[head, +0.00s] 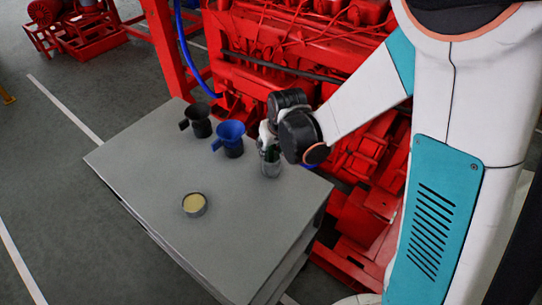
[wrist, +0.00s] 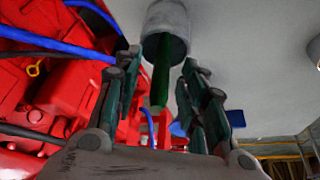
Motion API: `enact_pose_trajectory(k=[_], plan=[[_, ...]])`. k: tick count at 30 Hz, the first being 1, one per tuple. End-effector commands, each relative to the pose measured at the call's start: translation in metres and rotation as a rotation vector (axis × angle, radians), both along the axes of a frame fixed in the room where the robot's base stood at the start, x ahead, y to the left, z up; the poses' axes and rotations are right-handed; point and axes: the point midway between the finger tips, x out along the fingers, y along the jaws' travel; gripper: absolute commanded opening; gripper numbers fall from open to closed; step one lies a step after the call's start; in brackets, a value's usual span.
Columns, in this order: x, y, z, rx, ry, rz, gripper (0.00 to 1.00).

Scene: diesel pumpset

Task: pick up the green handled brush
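The green handled brush (wrist: 161,75) stands in a grey cup (wrist: 166,22), with its green handle sticking out towards my wrist camera. Its bristle end is hidden inside the cup. In the head view the cup (head: 271,168) stands near the right back edge of the grey table, and a little dark green shows at its rim. My gripper (wrist: 161,62) is open, with one finger on each side of the handle and visible gaps between. In the head view my gripper (head: 268,140) is just above the cup, partly hidden by my wrist.
On the grey table (head: 150,165) stand a black funnel-like vessel (head: 198,122), a blue one (head: 230,139) and a round tin with yellowish contents (head: 194,204). The red engine (head: 290,40) rises close behind the table.

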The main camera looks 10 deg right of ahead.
Motion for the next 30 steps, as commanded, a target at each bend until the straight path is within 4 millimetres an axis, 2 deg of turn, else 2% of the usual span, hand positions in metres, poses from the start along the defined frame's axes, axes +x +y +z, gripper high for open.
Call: enact_pose_trajectory(k=[5, 6, 10, 11, 23, 30], plan=[[0.000, 0.000, 0.000, 0.000, 0.000, 0.000, 0.38], [0.000, 0.000, 0.000, 0.000, 0.000, 0.000, 0.34], [0.000, 0.000, 0.000, 0.000, 0.000, 0.000, 0.04], [0.000, 0.000, 0.000, 0.000, 0.000, 0.000, 0.00], [0.000, 0.000, 0.002, 0.000, 0.000, 0.000, 0.00], [0.000, 0.000, 0.023, 0.000, 0.000, 0.000, 0.00]])
